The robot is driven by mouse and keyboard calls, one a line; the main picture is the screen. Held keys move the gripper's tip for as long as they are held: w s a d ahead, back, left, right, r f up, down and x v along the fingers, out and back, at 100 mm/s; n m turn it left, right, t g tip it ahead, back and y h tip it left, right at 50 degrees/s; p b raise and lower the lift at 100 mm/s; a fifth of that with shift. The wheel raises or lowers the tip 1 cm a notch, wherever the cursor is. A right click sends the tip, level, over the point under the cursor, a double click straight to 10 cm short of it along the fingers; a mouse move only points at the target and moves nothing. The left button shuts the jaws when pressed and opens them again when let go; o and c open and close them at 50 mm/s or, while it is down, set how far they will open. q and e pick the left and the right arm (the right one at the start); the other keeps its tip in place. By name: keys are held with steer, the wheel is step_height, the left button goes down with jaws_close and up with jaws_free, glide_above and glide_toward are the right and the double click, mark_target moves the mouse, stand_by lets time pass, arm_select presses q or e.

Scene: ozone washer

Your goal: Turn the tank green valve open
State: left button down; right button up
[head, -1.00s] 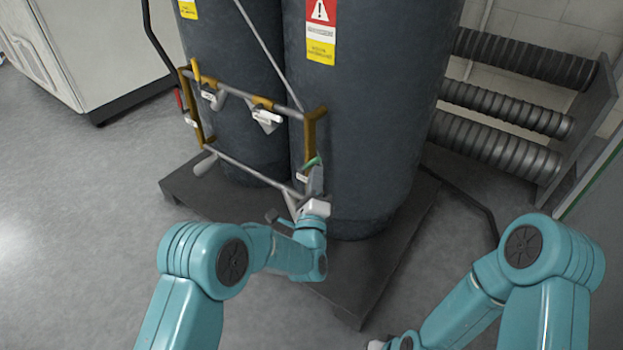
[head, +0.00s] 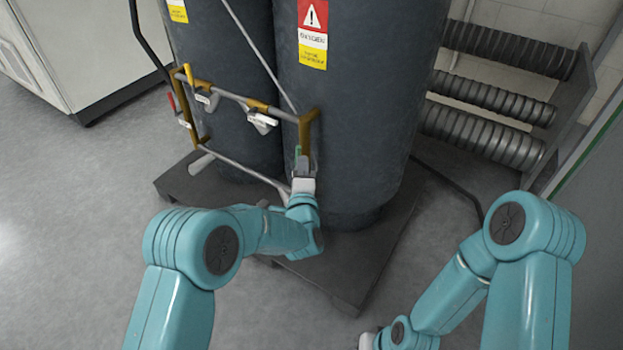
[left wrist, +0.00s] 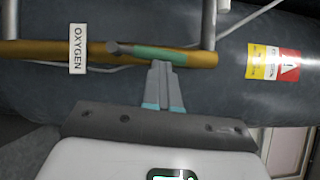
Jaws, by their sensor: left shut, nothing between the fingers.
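The green valve handle (head: 298,152) is on the right-hand upright brown pipe in front of the dark tanks. It stands nearly upright along that pipe. In the left wrist view the green handle (left wrist: 160,54) lies almost in line with the brown pipe (left wrist: 205,59), right of a white OXYGEN tag (left wrist: 78,49). My left gripper (head: 302,160) is at the handle and hides part of the pipe. Its fingers (left wrist: 161,65) are together and empty, with the tips right against or just beside the handle; contact is unclear. My right gripper's fingers are not visible.
Grey pipes join the brown uprights, with a yellow handle (head: 188,74), a red handle (head: 171,102) and white tags on the left side. The tanks stand on a dark platform (head: 335,280). Ribbed hoses (head: 485,138) are at right. The floor at left is clear.

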arm_select(q)
steer(key=shift+w+a+r, duration=0.1)
steer(key=shift+w+r, duration=0.05)
steer(key=shift+r, duration=0.2)
steer(key=shift+f, duration=0.1)
stand_by(0.5)
